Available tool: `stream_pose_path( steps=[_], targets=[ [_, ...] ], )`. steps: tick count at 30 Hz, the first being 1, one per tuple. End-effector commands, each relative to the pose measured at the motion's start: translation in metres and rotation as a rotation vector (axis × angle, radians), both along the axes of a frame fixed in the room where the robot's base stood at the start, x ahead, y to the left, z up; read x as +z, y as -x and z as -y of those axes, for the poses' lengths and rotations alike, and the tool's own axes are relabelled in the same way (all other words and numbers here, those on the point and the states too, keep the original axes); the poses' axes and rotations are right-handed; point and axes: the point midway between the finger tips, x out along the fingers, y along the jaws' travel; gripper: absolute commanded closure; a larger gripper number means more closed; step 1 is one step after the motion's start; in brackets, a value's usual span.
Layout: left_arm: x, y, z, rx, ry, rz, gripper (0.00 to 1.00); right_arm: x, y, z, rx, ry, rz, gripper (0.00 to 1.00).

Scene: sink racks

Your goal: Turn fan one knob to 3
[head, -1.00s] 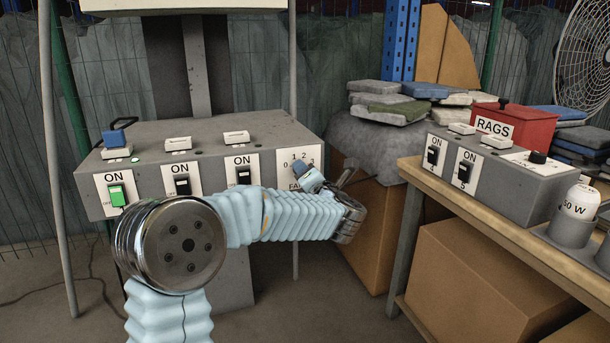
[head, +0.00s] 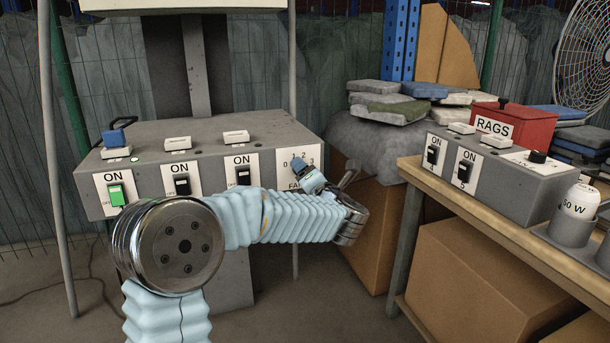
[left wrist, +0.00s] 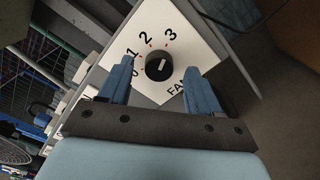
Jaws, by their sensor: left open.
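The fan knob (left wrist: 159,66) is a small black round knob on a white plate (left wrist: 187,38) marked 0, 1, 2, 3 and FAN. Its white mark points upward in the left wrist view, roughly toward the 3 side; the exact setting is hard to tell. My left gripper (left wrist: 158,68) is open, with one blue finger on each side of the knob; I cannot tell whether they touch it. My right gripper is not in view.
The grey box (head: 222,135) also carries a lit green switch (head: 117,194) and two black switches (head: 182,185). A second switch box (head: 508,180) with a black knob (head: 537,157) stands on the wooden table at right. A red rags box (head: 515,125) is behind it.

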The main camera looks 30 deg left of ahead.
Motion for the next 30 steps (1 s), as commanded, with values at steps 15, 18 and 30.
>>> stream_pose_path(
  steps=[15, 18, 30],
  targets=[
    [-0.001, 0.072, 0.086, -0.003, -0.001, 0.001, 0.37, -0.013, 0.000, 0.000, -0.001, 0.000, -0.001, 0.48],
    [-0.001, 0.080, 0.094, -0.002, 0.000, 0.000, 0.37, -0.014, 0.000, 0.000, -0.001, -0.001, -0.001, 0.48],
    [0.000, 0.084, 0.099, -0.001, 0.000, 0.000, 0.37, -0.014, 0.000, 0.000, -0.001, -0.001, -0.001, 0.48]
  ],
)
